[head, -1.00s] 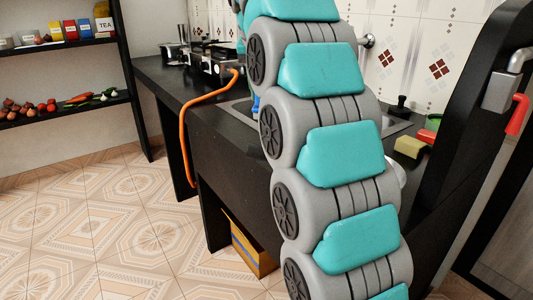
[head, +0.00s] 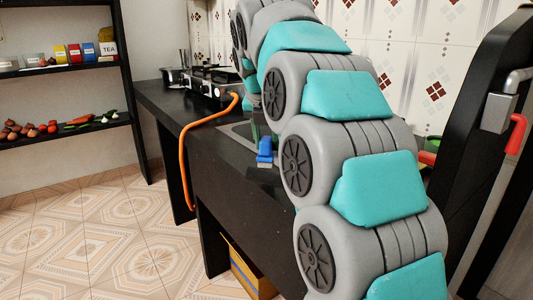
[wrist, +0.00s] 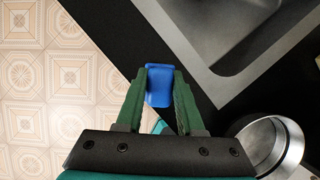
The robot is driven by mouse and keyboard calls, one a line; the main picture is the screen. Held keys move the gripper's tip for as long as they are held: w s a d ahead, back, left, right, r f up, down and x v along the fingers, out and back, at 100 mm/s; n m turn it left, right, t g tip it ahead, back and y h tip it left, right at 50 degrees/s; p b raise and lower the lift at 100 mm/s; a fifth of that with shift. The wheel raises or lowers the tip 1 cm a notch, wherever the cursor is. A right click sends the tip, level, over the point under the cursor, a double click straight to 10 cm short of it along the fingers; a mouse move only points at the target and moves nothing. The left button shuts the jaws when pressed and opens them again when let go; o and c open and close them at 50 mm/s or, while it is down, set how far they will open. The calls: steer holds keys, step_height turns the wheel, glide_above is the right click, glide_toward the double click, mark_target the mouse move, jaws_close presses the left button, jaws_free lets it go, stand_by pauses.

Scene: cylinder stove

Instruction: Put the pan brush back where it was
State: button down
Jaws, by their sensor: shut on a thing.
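In the wrist view my gripper (wrist: 160,73) has its two green fingers closed on a blue block-like piece (wrist: 160,86), which I take to be the pan brush. It is over the black counter, beside the steel sink's edge. In the head view the blue brush (head: 265,152) shows just left of my arm, near the counter's front edge and the sink. My arm hides most of my gripper there. I cannot tell whether the brush touches the counter.
The sink (wrist: 205,62) is at upper right in the wrist view, with a round metal vessel (wrist: 268,145) at lower right. In the head view a stove (head: 210,86) with an orange hose (head: 184,150) stands on the counter (head: 225,165). A yellow box (head: 245,270) is below.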

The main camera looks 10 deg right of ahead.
mark_target(266, 152)
steer(key=shift+f, duration=1.6)
steer(key=shift+f, duration=0.1)
steer(key=c, duration=0.5)
jaws_free()
steer(key=v, duration=1.2)
